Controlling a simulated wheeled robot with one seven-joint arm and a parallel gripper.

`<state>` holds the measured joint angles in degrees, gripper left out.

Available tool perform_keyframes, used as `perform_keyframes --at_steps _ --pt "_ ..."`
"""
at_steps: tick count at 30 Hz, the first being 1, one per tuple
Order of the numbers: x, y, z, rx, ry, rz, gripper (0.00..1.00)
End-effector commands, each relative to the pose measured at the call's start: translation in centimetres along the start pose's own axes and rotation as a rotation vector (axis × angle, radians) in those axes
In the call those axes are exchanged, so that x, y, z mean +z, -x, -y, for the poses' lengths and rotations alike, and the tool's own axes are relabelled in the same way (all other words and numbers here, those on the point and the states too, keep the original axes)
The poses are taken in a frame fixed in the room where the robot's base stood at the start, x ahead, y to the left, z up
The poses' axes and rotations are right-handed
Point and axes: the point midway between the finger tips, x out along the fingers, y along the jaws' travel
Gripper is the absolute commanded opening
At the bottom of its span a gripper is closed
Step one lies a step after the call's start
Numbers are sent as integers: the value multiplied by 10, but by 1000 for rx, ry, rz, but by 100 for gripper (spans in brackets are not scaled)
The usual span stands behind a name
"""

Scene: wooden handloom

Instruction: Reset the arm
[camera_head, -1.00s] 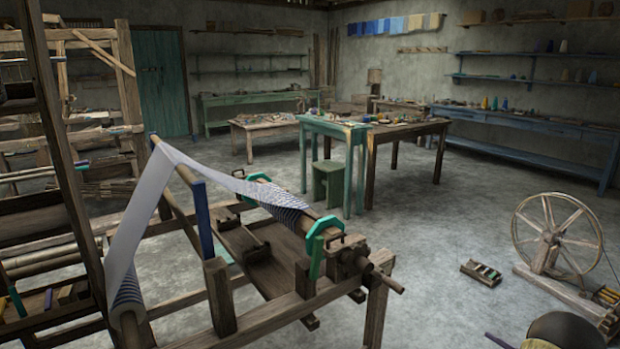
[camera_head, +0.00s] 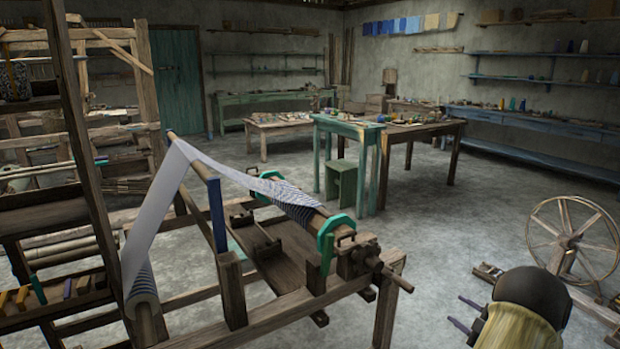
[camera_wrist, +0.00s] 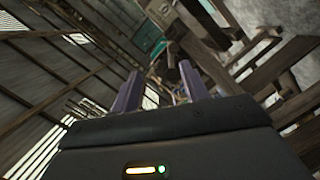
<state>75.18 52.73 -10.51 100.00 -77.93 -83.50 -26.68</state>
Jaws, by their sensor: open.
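My gripper (camera_head: 464,313) shows at the lower right of the head view, with its two thin dark fingers apart and pointing left. Nothing is between them. It is to the right of the loom's front beam, apart from it, over the floor. In the wrist view my gripper (camera_wrist: 157,88) shows two purple fingers spread apart and empty, with a tilted view of wooden beams behind. The wooden handloom (camera_head: 275,318) fills the left and middle front, with a white and blue striped cloth (camera_head: 157,212) stretched over its bars.
A spinning wheel (camera_head: 570,235) stands at the right, close behind my arm. A green table (camera_head: 335,125) and stool (camera_head: 343,180) stand farther back. The floor (camera_head: 455,225) between loom and wheel is clear.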

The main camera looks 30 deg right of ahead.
Motion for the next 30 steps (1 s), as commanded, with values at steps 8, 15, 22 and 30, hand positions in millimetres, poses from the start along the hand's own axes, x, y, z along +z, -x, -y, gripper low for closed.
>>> perform_keyframes --at_steps 8,15,22,30 --pt "-74 -99 -10 -24 -119 198 45" --pt "-167 -151 25 -85 -288 370 45" --pt "-264 -152 90 -198 -469 539 45" --pt "-366 -88 184 -392 -658 768 45"
